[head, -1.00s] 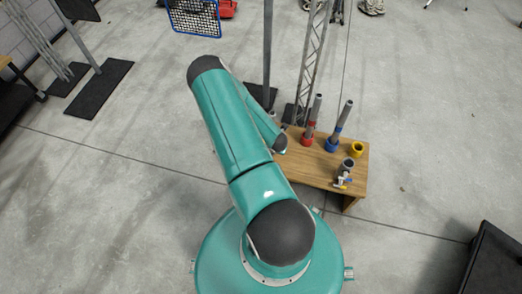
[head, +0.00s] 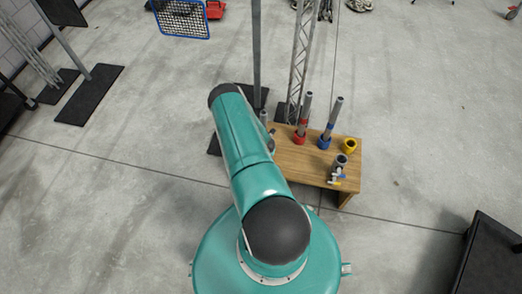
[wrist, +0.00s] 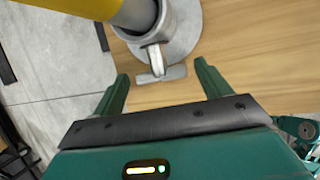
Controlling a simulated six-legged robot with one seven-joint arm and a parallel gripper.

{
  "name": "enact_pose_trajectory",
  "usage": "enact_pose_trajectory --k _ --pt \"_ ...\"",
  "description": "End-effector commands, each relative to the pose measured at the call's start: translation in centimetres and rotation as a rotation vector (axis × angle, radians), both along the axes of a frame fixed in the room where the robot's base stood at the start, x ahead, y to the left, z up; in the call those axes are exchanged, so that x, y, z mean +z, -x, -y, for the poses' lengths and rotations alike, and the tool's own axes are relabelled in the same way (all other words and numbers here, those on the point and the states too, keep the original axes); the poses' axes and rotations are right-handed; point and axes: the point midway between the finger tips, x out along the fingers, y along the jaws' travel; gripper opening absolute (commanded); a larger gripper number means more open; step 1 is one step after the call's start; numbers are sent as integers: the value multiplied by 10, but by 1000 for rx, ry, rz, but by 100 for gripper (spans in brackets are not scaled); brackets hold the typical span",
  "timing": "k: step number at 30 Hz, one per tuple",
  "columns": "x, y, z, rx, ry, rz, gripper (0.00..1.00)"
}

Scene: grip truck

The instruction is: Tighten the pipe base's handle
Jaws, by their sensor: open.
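In the wrist view a round grey pipe base (wrist: 188,30) stands on the wooden table. A pipe with a wide yellow part (wrist: 75,8) and a grey end sits in its collar. The base's metal T-shaped handle (wrist: 160,73) sticks out from the collar toward me. My gripper (wrist: 162,70) is open, with one green finger on each side of the handle. I see a gap between each finger and the handle, and nothing is held. In the head view my arm hides the gripper and this handle.
The wooden table (head: 300,165) also bears a red base (head: 299,138) and a blue base (head: 324,142) with pipes, a yellow ring (head: 349,145), and a grey fitting (head: 339,162) at the front right. Stands and a lattice truss (head: 298,70) rise behind. Open floor lies left.

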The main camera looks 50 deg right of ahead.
Motion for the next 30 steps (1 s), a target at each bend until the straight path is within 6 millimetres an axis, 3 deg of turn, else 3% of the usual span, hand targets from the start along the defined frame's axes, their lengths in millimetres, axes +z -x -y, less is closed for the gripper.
enact_pose_trajectory --k 7,14,15,30 --pt "-1 0 0 0 -1 -1 76" --pt "-1 0 0 0 0 -1 33" --pt "-1 0 0 0 -1 -1 32" --pt "-2 4 2 -3 -53 121 32"
